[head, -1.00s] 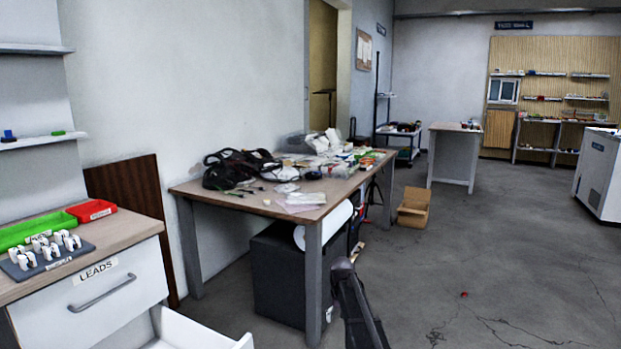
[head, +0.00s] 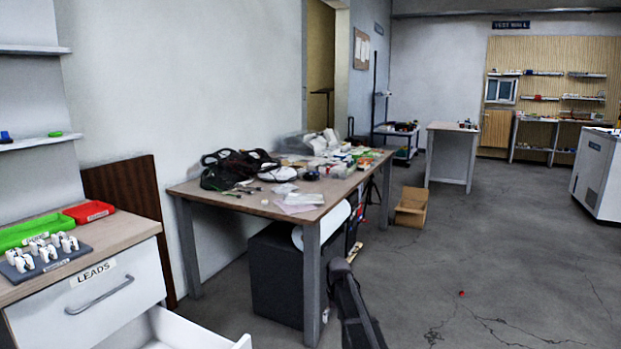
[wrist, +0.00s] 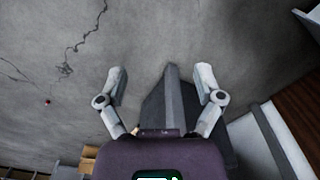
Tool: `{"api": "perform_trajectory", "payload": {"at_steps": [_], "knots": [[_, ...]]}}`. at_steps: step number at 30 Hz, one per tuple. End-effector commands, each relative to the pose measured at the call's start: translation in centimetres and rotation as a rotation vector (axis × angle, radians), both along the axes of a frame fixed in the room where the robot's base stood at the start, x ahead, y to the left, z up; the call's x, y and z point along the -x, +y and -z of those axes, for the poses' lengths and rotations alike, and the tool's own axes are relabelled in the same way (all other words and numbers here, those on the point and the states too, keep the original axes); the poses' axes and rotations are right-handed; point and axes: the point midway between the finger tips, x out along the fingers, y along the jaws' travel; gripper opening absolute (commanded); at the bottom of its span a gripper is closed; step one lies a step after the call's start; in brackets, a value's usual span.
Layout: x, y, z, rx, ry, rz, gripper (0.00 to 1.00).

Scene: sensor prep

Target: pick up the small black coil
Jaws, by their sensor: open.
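A small dark round thing (head: 311,175) lies on the cluttered wooden-topped table (head: 262,204); it may be the small black coil, but it is too small to tell. My gripper's fingers cannot be made out in the head view.
A white cabinet (head: 140,283) marked LEADS stands at left, with an open lower drawer (head: 200,330). Green (head: 30,231) and red (head: 90,211) trays are on it. A dark box (head: 272,280) sits under the table. A cardboard box (head: 411,207) stands on the floor; the right floor is mostly clear.

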Motion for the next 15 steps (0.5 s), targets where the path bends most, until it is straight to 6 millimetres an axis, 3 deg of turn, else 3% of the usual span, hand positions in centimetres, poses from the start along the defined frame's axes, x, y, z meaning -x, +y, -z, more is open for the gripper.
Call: {"api": "perform_trajectory", "payload": {"at_steps": [8, 15], "knots": [[3.1, -0.1, -4.2, 0.000, 0.000, -0.001, 0.85], [7.1, -0.1, -9.0, 0.001, 0.000, -0.002, 0.85]]}}
